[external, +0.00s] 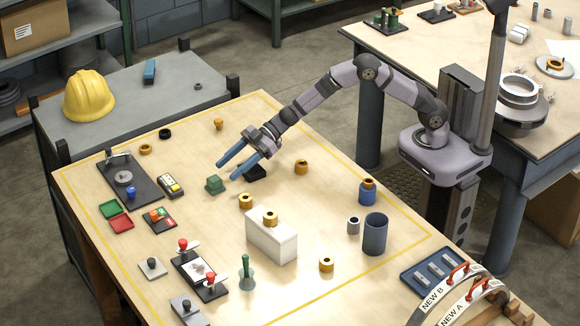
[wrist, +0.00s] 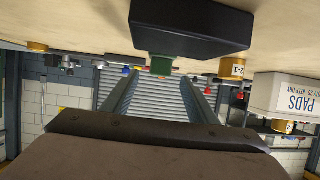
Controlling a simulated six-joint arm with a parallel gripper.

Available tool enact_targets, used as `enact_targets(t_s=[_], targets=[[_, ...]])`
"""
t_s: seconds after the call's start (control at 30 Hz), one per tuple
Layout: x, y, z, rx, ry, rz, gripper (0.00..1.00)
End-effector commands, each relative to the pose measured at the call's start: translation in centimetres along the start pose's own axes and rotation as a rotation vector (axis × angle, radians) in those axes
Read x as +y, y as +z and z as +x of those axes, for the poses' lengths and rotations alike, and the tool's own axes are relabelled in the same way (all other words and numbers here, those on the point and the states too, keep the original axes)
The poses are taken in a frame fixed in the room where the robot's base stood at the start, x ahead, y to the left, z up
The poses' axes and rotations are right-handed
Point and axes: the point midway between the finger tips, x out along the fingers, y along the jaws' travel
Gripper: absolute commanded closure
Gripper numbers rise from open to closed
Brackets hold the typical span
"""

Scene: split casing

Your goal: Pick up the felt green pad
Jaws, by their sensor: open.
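A small dark green block (external: 214,185), which looks like the felt green pad, sits on the wooden table in the middle left area. It also shows in the wrist view as a green block (wrist: 148,67) beyond the fingertips, roughly between the two finger lines. My gripper (external: 226,173) is open and empty, its two blue fingers pointing left and down just short of the green block. In the wrist view the fingers (wrist: 160,76) are spread apart with nothing between them. No contact with the block is visible.
A black block (external: 255,172) lies close to my fingers; it hangs large at the top of the upside-down wrist view (wrist: 190,27). A white box (external: 271,241) and gold rings stand nearby. A yellow-black device (external: 171,186) lies left of the green block.

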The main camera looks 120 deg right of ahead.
Motion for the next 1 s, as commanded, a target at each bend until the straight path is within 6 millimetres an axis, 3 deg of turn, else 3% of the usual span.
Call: enact_targets(t_s=[0.4,0.77,0.97,1.0], targets=[[-0.1,-0.1,4.1,-0.001,0.0,0.0,0.47],[-0.1,-0.1,4.6,-0.001,0.0,0.001,0.47],[-0.1,-0.1,4.6,-0.001,0.0,0.001,0.9],[-0.1,-0.1,4.6,-0.001,0.0,0.001,0.92]])
